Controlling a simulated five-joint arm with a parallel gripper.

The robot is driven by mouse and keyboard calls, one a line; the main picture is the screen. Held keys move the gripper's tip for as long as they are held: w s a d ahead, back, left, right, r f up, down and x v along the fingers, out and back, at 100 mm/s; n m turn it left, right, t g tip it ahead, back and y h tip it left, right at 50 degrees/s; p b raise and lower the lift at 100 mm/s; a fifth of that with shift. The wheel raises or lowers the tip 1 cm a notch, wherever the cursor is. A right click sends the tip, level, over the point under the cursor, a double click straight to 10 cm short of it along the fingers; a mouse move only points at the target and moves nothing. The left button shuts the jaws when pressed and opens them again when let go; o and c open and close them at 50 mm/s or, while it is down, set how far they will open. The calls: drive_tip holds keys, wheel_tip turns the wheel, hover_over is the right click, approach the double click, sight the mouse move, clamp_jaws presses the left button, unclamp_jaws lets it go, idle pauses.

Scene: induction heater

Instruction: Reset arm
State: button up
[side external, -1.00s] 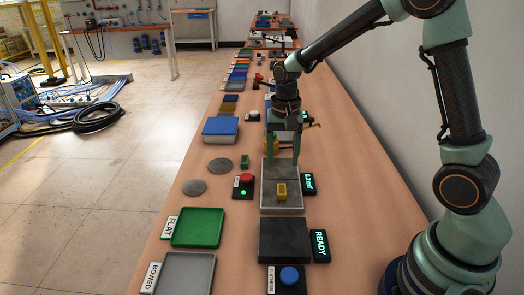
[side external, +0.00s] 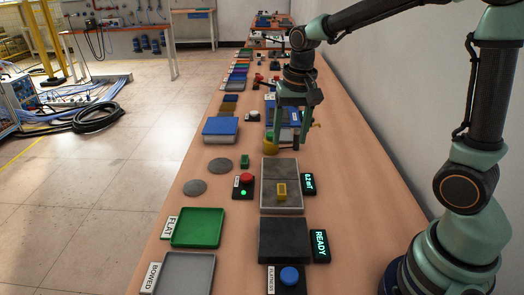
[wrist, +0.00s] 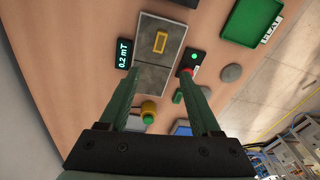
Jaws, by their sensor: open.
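My gripper (side external: 292,141) is open and empty in the side external view, raised above the table beyond the grey plate. Its two green fingers stand apart in the wrist view (wrist: 165,92), with nothing between them but the table below. A small yellow block (side external: 281,191) rests on the grey metal plate (side external: 270,170), and it shows in the wrist view too (wrist: 160,42). A display reading about 0.2 mT (wrist: 124,54) sits beside the plate. A yellow-based button with a green top (wrist: 148,111) is below my gripper.
A red button box (side external: 245,181) with a green light stands left of the plate. A green FLAT tray (side external: 198,228), a grey BOWED tray (side external: 184,274), a black plate (side external: 284,241) with a READY display (side external: 319,245) and a blue button (side external: 289,275) are nearer. Two grey discs (side external: 221,165) lie left.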

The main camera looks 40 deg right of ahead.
drive_tip(key=s+a+r+n+t, duration=0.1)
drive_tip(key=s+r+n+t, duration=0.1)
drive_tip(key=s, duration=0.3)
drive_tip(key=s+r+n+t, duration=0.2)
drive_tip(key=s+r+n, duration=0.1)
drive_tip(key=s+n, duration=0.2)
drive_tip(key=shift+a+r, duration=0.4)
drive_tip(key=shift+s, duration=0.1)
